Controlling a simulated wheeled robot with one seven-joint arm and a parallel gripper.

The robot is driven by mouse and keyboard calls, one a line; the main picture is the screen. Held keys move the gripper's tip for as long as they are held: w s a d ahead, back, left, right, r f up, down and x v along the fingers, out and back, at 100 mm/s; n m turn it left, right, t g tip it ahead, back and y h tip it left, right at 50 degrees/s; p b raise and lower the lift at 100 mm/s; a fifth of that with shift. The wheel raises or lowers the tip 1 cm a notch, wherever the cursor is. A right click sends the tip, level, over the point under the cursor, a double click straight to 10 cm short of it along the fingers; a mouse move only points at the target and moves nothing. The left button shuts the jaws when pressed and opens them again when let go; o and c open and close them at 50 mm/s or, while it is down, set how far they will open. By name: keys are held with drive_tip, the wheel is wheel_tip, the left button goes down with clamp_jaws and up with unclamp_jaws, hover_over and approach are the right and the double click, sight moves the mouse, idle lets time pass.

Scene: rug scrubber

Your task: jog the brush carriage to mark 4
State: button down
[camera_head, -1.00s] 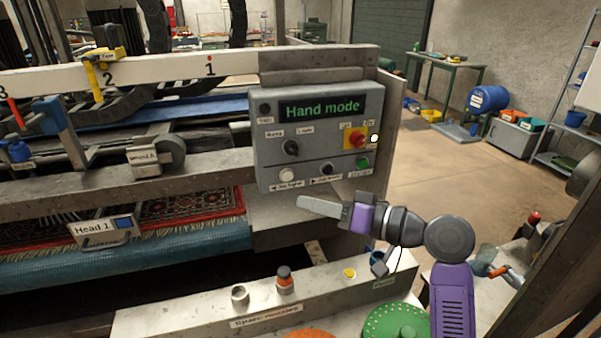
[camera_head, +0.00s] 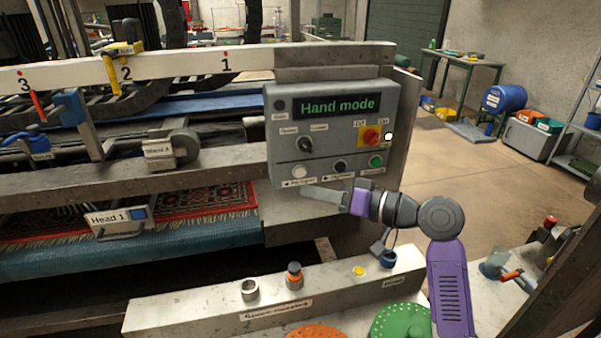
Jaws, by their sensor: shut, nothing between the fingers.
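The grey control panel (camera_head: 335,128) stands right of the machine. Its display (camera_head: 333,107) reads "Hand mode". Along its lower edge are a white button (camera_head: 299,171), a black button (camera_head: 340,166) and a green button (camera_head: 376,162). A dark selector knob (camera_head: 305,145) sits above. My gripper (camera_head: 308,189) is shut and empty, its tip just below the white button; touching cannot be told. The white scale rail (camera_head: 180,66) shows marks 3, 2 and 1; mark 4 is not in view. A red pointer (camera_head: 38,106) hangs just right of 3, near a blue bracket (camera_head: 78,112), possibly the carriage.
A red switch (camera_head: 370,135) on yellow is at the panel's right. A yellow clamp (camera_head: 115,65) sits on the rail by 2. Below, a grey ledge (camera_head: 215,312) carries small parts. A rug (camera_head: 180,207) lies under the machine. Open floor is to the right.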

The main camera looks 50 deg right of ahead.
drive_tip(key=shift+w+d, duration=0.55)
drive_tip(key=shift+w, duration=0.25)
drive_tip(key=shift+w+d, duration=0.5)
drive_tip(key=shift+w, duration=0.3)
drive_tip(key=shift+w+d, duration=0.1)
idle(0.9)
drive_tip(key=shift+w+d, duration=0.15)
drive_tip(key=shift+w, duration=0.1)
drive_tip(key=shift+w+d, duration=0.2)
drive_tip(key=shift+w, duration=0.1)
idle(2.6)
drive_tip(key=shift+s+a, duration=0.1)
drive_tip(key=shift+s, duration=0.05)
idle(0.4)
drive_tip(key=shift+s+a, duration=0.35)
drive_tip(key=shift+s, duration=0.2)
drive_tip(key=shift+s+a, duration=0.7)
drive_tip(key=shift+s, duration=0.35)
drive_tip(key=shift+s+a, duration=0.7)
drive_tip(key=shift+s, duration=0.3)
